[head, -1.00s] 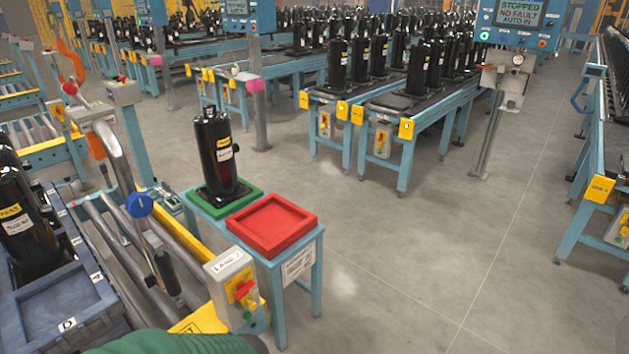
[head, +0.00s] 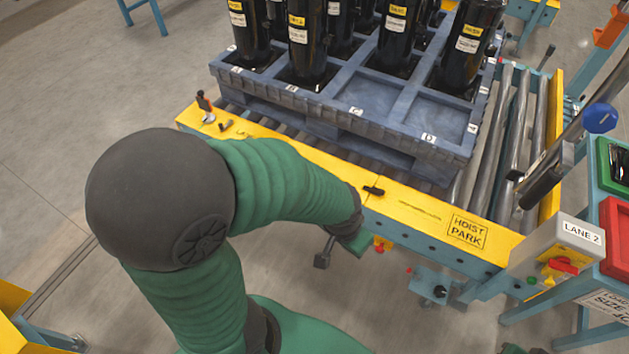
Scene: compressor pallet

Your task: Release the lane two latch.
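The lane two conveyor's yellow front rail (head: 420,215) carries a small black fitting (head: 374,190) at its middle and a red-and-black upright handle (head: 205,103) at its left end. I cannot tell which of these is the latch. My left arm reaches from below to the rail, and its green wrist end (head: 352,240) is just below and in front of the rail. A dark block on a short rod (head: 323,258) shows beside the wrist; I cannot tell what it belongs to. My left gripper's fingers are not clearly visible. My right gripper is out of view.
A blue-grey pallet (head: 385,135) with several black compressors stands on the rollers behind the rail. At right are the LANE 2 control box (head: 560,250), a blue-knobbed lever (head: 600,118) and a red tray (head: 615,235).

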